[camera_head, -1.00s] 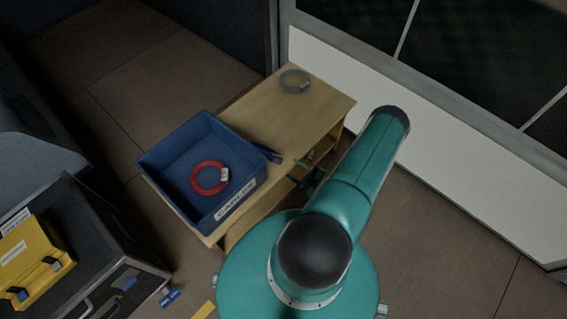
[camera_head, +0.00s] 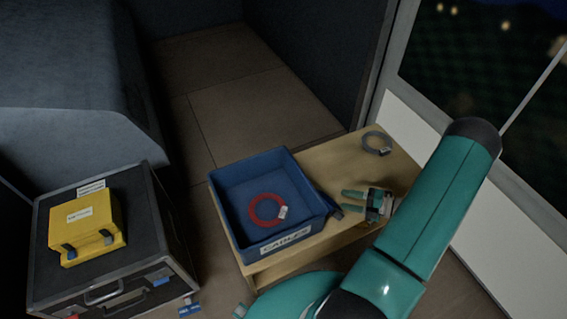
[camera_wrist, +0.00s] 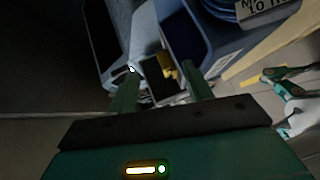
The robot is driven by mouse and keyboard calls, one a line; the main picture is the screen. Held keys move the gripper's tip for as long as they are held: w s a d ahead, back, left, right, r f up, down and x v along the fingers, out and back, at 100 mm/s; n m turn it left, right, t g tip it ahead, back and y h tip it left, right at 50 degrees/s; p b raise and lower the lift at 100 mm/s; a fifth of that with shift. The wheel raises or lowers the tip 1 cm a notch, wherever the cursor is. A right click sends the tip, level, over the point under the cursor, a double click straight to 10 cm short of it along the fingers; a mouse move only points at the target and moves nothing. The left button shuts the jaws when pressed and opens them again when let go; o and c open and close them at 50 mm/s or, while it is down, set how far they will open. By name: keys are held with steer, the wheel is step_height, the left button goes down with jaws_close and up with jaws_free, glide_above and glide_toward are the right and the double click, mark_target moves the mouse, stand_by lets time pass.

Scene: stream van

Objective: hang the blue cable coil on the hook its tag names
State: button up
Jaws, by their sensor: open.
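In the wrist view a blue cable coil (camera_wrist: 226,9) shows at the top edge, partly cut off. A white tag (camera_wrist: 264,9) with dark lettering lies beside it; its wording is only partly readable. I cannot pick out the blue coil in the head view. My gripper (camera_head: 345,201) is open and empty, beside the right side of the blue bin, above the wooden table. In the wrist view its two fingers (camera_wrist: 160,78) are apart with nothing held between them. No hook is clearly visible.
The blue bin (camera_head: 219,205), labelled CABLES, holds a red coil (camera_head: 251,209) with a white tag. A grey coil (camera_head: 368,143) lies at the far end of the wooden table (camera_head: 335,163). A yellow case (camera_head: 97,213) sits on a black flight case (camera_head: 140,222) at left.

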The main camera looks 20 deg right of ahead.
steer(key=w+a+r+n+g+h, duration=0.2)
steer(key=a+r+n+g, duration=0.3)
steer(key=a+r+n, duration=0.5)
steer(key=w+a+r+n+g+h, duration=0.15)
steer(key=a+r+n+g, duration=0.45)
steer(key=r+n, duration=0.8)
steer(key=s+a+r+n+t+h, duration=0.2)
steer(key=s+a+r+n, duration=0.3)
steer(key=r+n, duration=0.3)
steer(key=s+a+r+n+t+h, duration=0.3)
steer(key=s+a+r+n+h, duration=0.2)
steer(key=n, duration=0.9)
step_height(320, 180, up, 4)
steer(key=shift+a+f+n, duration=0.1)
steer(key=shift+a+n, duration=0.3)
steer(key=shift+a, duration=0.35)
steer(key=shift+s+h, duration=0.15)
steer(key=shift+h, duration=0.1)
